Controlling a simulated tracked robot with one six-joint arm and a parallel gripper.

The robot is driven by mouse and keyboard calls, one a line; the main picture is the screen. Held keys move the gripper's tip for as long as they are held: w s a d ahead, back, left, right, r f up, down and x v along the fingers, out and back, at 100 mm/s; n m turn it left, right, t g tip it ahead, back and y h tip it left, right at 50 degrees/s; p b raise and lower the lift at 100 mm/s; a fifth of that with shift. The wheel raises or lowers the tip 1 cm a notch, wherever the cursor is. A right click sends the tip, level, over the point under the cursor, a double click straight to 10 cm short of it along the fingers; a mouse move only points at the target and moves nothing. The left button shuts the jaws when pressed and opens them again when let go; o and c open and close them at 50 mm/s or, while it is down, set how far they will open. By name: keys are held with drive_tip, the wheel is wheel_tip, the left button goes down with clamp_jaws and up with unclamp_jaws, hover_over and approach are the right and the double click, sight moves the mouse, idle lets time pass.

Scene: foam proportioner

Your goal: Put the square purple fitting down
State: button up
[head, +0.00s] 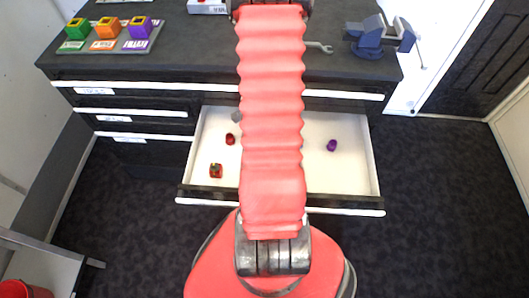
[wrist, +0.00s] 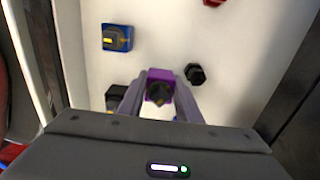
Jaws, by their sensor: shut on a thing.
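My gripper (wrist: 160,98) is shut on the square purple fitting (wrist: 159,84), which has a dark round middle facing the wrist camera. In the wrist view the fitting is over the white floor of the open drawer. I cannot tell whether it touches that floor. In the head view my red-sleeved arm hides the gripper and the fitting. The open drawer (head: 350,180) shows on both sides of the arm. On the bench at the far left, a tray (head: 112,46) carries green, orange and purple (head: 138,27) square holders.
In the drawer, a round purple fitting (head: 332,145), a round red one (head: 230,139) and a square red one (head: 216,171) lie apart. The wrist view shows a square blue fitting (wrist: 117,38) and a black one (wrist: 195,74) nearby. A vise (head: 380,36) stands on the bench.

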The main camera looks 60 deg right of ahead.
drive_tip(key=shift+f, duration=1.95)
drive_tip(key=o, duration=1.2)
drive_tip(key=shift+f, duration=0.1)
drive_tip(key=shift+r, duration=6.1)
